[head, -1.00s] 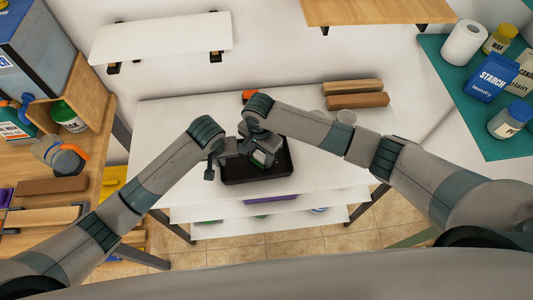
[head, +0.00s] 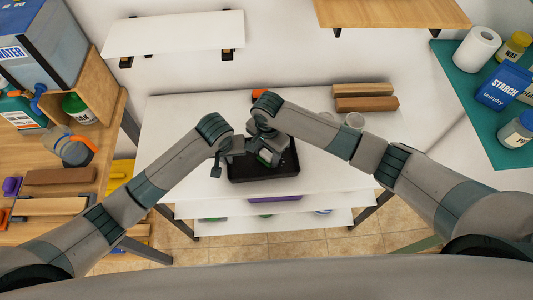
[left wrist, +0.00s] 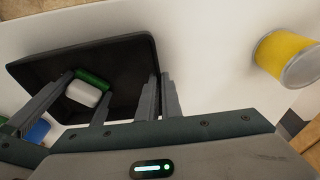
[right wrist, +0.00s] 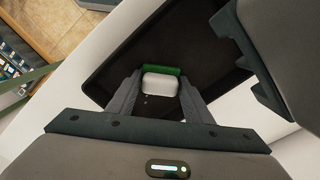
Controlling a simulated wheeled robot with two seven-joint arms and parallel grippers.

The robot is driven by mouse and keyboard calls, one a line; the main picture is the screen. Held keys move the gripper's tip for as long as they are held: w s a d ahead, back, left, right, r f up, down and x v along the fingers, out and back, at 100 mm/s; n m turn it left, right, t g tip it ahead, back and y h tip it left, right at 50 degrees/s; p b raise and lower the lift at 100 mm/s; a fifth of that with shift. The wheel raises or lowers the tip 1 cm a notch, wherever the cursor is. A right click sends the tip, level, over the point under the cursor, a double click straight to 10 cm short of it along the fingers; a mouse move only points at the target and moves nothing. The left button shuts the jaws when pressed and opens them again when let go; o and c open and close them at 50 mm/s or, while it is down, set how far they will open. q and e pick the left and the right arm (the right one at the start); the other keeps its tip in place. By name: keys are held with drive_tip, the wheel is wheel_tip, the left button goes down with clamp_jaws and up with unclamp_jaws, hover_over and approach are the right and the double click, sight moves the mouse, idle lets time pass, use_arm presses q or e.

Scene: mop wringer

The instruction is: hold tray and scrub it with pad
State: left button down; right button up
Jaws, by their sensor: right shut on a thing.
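A black tray (head: 284,168) lies on the white table; it fills much of the left wrist view (left wrist: 120,60) and the right wrist view (right wrist: 205,50). My left gripper (left wrist: 160,85) is at the tray's side wall, with one finger on each side of the thin wall and little gap between them. My right gripper (right wrist: 160,80) is shut on a white and green pad (right wrist: 160,83) inside the tray. The pad also shows in the left wrist view (left wrist: 84,93). Whether it touches the tray floor is hard to tell. In the head view my arms partly hide the pad.
Two brown blocks (head: 366,104) and a pale round jar (head: 355,120) are at the table's back right. An orange item (head: 259,97) lies behind my right wrist. The table right of the tray is clear.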

drive_tip(key=shift+w+d+f, duration=0.1)
drive_tip(key=shift+d, duration=1.9)
drive_tip(key=shift+a+r, duration=0.2)
drive_tip(key=shift+a, duration=0.05)
drive_tip(key=shift+a+f, duration=0.15)
drive_tip(key=shift+a, duration=1.6)
drive_tip(key=shift+r, duration=3.55)
